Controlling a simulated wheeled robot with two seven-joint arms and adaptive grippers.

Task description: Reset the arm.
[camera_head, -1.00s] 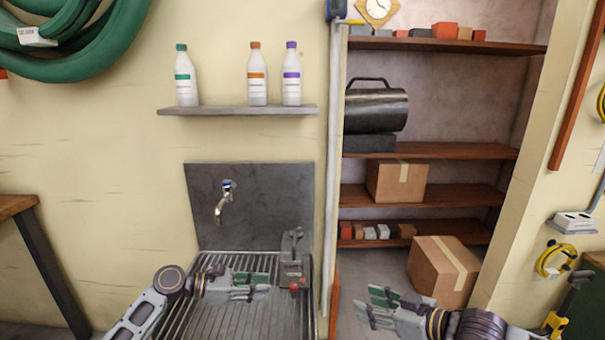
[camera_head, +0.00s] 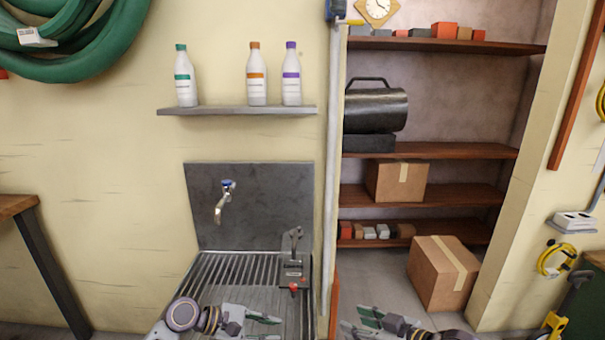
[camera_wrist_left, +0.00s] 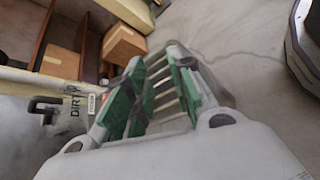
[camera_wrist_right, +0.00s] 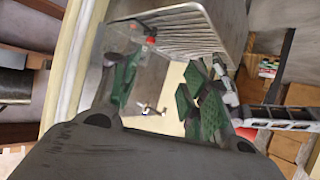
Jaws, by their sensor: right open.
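My left gripper (camera_head: 275,328) is low in the head view, over the front of the slatted sink (camera_head: 225,280). Its green-padded fingers stand apart with nothing held in the left wrist view (camera_wrist_left: 155,98). My right gripper (camera_head: 358,322) is at the bottom edge, right of the sink and partly cut off. Its fingers are open and empty in the right wrist view (camera_wrist_right: 160,95). A grey lever fixture (camera_head: 293,265) with a red part stands at the sink's right side. Both grippers appear apart from it.
A tap (camera_head: 222,203) sticks out of the dark back panel (camera_head: 260,205). A wall shelf (camera_head: 235,111) holds three bottles. A cardboard box (camera_head: 440,272) stands on the floor at right, below shelving (camera_head: 440,194). The floor between box and sink looks clear.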

